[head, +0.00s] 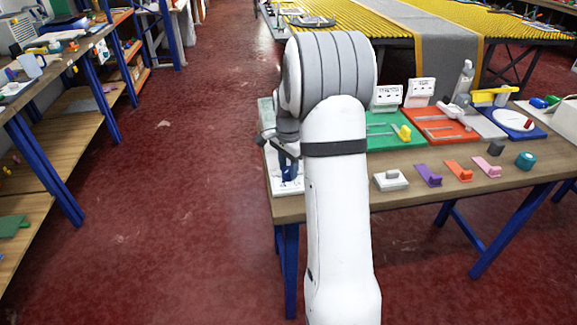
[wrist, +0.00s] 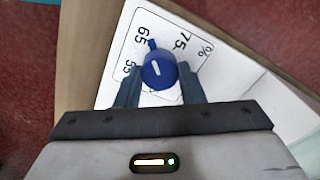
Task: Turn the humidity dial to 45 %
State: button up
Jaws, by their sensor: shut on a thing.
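The humidity dial is a round blue knob (wrist: 160,70) with a white line on top and a small blue pointer tab at its rim. It sits on a white panel (wrist: 112,88) printed with 65, 75, a % sign and a partly hidden number. The tab points toward the gap between 65 and 75, nearer 65. My gripper (wrist: 161,84) is shut on the knob, one finger on each side. The rest of the scale is hidden by the gripper. In the head view the panel (head: 291,187) lies at the table's left end, mostly behind my arm.
The wooden table (head: 400,158) also holds a green tray (head: 381,141), an orange tray (head: 436,137) and several small coloured parts along its front. A shelf rack (head: 45,145) stands at the left. The red floor between them is clear.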

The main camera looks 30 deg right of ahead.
jog(key=n, duration=0.4)
jog(key=shift+n, duration=0.3)
jog(key=n, duration=0.3)
jog(key=shift+n, duration=0.3)
jog(key=n, duration=1.4)
jog(key=shift+n, duration=0.3)
jog(key=n, duration=0.6)
jog(key=shift+n, duration=0.6)
jog(key=o, duration=1)
